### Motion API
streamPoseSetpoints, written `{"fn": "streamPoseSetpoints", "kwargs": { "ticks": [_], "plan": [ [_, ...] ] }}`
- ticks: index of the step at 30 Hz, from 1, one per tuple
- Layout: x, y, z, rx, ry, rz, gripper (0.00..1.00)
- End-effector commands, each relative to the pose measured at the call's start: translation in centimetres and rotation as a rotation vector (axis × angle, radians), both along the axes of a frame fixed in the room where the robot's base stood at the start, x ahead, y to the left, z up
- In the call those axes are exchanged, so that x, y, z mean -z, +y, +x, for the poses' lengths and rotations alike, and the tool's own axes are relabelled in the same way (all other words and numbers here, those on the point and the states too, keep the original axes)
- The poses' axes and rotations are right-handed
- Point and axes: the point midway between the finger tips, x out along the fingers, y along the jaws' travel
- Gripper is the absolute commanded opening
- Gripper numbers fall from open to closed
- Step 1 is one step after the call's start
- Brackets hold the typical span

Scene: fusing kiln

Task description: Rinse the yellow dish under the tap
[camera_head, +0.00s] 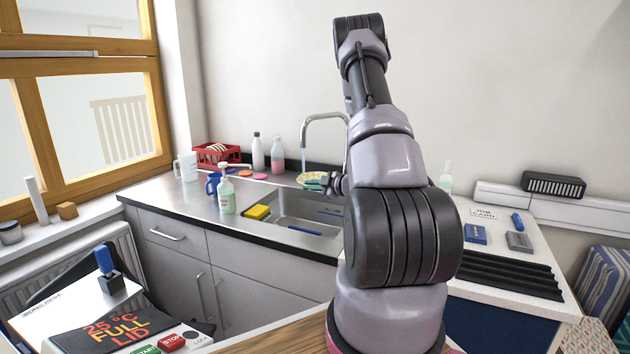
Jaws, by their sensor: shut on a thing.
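The yellow dish (308,177) is held over the sink (290,207), under the end of the tap (322,115). A thin bluish stream runs from the tap's spout down to the dish. My gripper (326,184) is shut on the dish at its right side. The fingers are small in this view and partly hidden by my arm. The dish looks roughly level, and its far inner side faces me.
A yellow sponge (257,212) lies at the sink's left edge. My arm hides the sink's right side.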

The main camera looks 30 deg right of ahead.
Motion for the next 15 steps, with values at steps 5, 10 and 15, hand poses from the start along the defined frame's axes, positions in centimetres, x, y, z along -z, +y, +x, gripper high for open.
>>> {"fn": "streamPoseSetpoints", "kwargs": {
  "ticks": [5,10,15],
  "plan": [
    [0.0,0.5,-1.4,0.000,0.000,0.001,0.00],
    [0.0,1.0,-2.7,0.001,0.001,0.002,0.00],
    [0.0,1.4,-3.8,0.001,0.001,0.001,0.00]
  ]
}}
